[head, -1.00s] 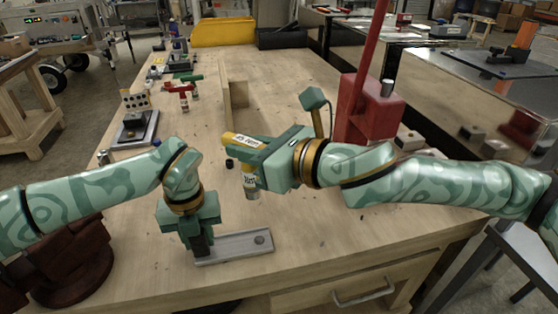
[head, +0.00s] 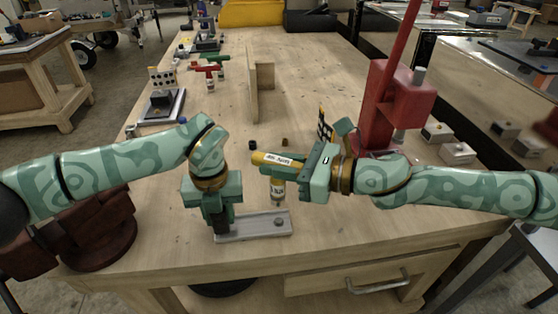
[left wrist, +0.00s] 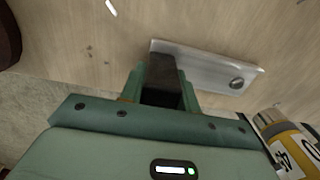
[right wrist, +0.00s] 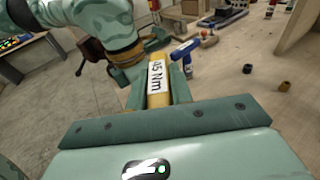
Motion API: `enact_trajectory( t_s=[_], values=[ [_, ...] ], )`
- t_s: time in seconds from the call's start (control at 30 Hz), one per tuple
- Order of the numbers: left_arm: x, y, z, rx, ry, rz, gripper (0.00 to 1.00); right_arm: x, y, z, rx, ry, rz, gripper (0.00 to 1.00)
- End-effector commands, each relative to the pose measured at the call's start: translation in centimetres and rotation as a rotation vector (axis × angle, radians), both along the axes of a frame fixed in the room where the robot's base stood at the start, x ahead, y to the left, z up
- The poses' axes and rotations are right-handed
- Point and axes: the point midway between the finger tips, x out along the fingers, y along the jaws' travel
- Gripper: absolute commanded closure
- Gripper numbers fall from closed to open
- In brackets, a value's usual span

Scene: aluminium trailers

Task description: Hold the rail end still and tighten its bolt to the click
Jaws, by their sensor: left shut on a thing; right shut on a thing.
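The pale metal rail (head: 257,228) lies flat near the bench's front edge, with its bolt (head: 279,222) at the right part. The bolt also shows in the left wrist view (left wrist: 237,83). My left gripper (head: 220,224) is shut on the dark block at the rail's left end (left wrist: 160,78). My right gripper (head: 303,172) is shut on a yellow torque wrench (head: 272,159) labelled 45 Nm, held level. The wrench handle fills the right jaws (right wrist: 158,82).
A red stand (head: 392,105) is at the bench's right. A wooden upright (head: 254,92) stands behind the wrench, with small dark pieces (head: 252,145) nearby. Red and green tools (head: 207,68) lie at the back left. Bare bench (head: 330,235) lies right of the rail.

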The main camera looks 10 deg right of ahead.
Motion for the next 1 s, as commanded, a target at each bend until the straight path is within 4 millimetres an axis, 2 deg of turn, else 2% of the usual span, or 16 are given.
enact_trajectory(
  t_s=[0.27, 1.0],
  values=[
    [0.0, 0.0, 0.1, -0.001, -0.001, 0.000, 1.00, -0.1, -0.1, -0.6, 0.000, 0.002, 0.000, 1.00],
    [0.0, 0.0, 0.1, -0.001, -0.001, 0.000, 1.00, -0.1, -0.1, -5.1, -0.001, 0.003, 0.000, 1.00]
  ],
)
